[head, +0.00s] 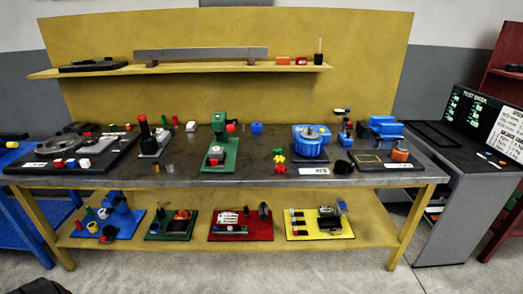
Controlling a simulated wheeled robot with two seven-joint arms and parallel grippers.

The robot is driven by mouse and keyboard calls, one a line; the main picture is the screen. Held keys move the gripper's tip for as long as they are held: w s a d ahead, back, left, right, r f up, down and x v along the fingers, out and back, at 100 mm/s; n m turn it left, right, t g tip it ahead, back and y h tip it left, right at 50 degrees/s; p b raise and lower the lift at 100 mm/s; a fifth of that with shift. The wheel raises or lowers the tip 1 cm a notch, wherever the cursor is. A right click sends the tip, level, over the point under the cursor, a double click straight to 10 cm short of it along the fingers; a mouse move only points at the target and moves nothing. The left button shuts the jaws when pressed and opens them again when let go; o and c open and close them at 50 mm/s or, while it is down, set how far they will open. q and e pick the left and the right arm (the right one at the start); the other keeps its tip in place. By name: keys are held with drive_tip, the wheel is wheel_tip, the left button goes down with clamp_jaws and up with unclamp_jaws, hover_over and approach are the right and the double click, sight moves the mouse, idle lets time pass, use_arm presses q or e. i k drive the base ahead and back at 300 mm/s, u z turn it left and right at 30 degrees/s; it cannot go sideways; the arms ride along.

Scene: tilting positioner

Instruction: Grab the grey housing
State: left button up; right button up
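A round grey part (312,132), which may be the grey housing, sits on top of a blue device (298,141) on the right half of the workbench. The device stands on a dark base (310,152). The part is too small in the head view to make out its details. Neither of my grippers shows in this view.
The workbench (255,180) also carries a green fixture (218,150), green, yellow and red pieces (279,160), a black ring (343,166) and an orange-topped part (400,154). Coloured trays fill the lower shelf (270,238). The floor (330,275) in front is clear.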

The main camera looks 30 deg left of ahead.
sight(220, 155)
drive_tip(key=z, duration=0.35)
drive_tip(key=i, duration=0.95)
drive_tip(key=u, duration=0.75)
drive_tip(key=i, duration=0.65)
drive_tip(key=u, duration=0.55)
